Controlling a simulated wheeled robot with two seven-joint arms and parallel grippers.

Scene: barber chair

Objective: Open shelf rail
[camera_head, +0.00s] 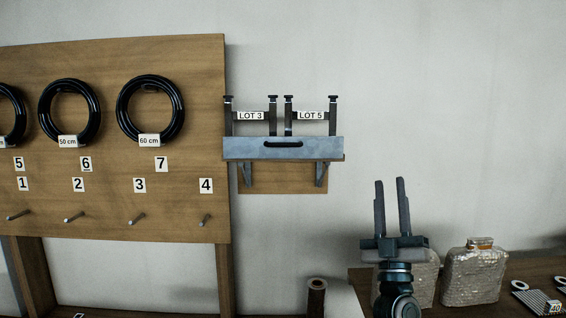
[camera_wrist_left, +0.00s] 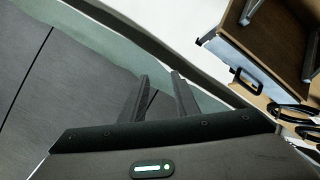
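A small wall shelf (camera_head: 335,157) holds several dark posts with LOT 3 (camera_head: 250,115) and LOT 5 (camera_head: 311,115) labels. A grey metal rail (camera_head: 240,148) with a dark handle (camera_head: 283,144) spans its front, upright in front of the posts' lower ends. My left gripper (camera_head: 390,181) points up, below and right of the shelf, with its fingers apart and nothing between them. In the left wrist view the gripper (camera_wrist_left: 159,76) is also empty, and the rail (camera_wrist_left: 222,58) and its handle (camera_wrist_left: 245,81) show at upper right, clear of the fingers. My right gripper is out of view.
A wooden board (camera_head: 190,60) with black coils (camera_head: 151,110), number labels and pegs stands left of the shelf. Wrapped bottles (camera_head: 474,275) stand on a table (camera_head: 345,291) at lower right, near my left arm. The wall between gripper and shelf is bare.

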